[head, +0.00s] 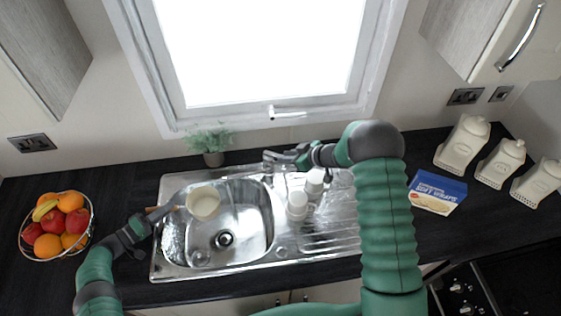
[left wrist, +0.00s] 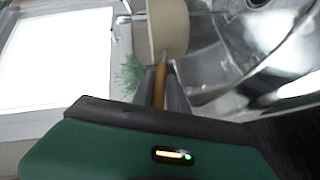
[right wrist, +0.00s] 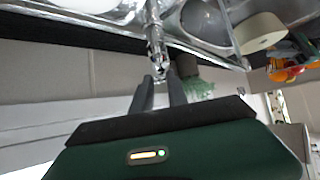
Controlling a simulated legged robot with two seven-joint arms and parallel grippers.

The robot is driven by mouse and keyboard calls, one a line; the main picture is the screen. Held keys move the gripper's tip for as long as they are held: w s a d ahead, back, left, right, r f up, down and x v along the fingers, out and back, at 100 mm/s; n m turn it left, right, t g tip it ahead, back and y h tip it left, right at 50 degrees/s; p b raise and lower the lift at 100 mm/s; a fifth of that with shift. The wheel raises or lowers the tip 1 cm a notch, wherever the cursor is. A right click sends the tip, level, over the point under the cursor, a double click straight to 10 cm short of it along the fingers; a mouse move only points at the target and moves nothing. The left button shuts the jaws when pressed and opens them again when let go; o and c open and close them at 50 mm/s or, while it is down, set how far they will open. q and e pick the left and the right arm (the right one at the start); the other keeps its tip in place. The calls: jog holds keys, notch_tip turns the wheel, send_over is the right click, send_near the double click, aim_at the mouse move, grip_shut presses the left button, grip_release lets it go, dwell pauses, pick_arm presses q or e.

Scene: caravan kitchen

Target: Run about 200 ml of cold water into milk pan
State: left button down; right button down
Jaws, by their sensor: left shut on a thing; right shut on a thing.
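The cream milk pan (head: 203,203) with a wooden handle (head: 165,212) is over the left part of the steel sink bowl (head: 240,215). My left gripper (head: 150,217) is shut on that handle; the left wrist view also shows the handle between its fingers (left wrist: 166,85) and the pan (left wrist: 168,28). The pan looks roughly upright, and I cannot make out water in it. My right gripper (head: 282,157) is shut on the chrome tap at the sink's back edge. The tap (right wrist: 154,38) shows beyond its fingertips (right wrist: 160,82). I cannot tell whether water is running.
White cups (head: 297,203) stand right of the bowl, beside the drainer (head: 335,225). A plant (head: 211,145) is behind the sink. A fruit bowl (head: 57,225) is at left. A blue box (head: 437,190) and cream canisters (head: 462,145) are at right.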

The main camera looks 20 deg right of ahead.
jog(key=shift+w+a+r+g, duration=0.2)
jog(key=shift+w+r+g, duration=0.1)
jog(key=shift+r, duration=0.15)
jog(key=shift+d, duration=0.1)
jog(key=c, duration=1.3)
grip_release()
jog(key=shift+s+f, duration=0.1)
jog(key=v, duration=1.2)
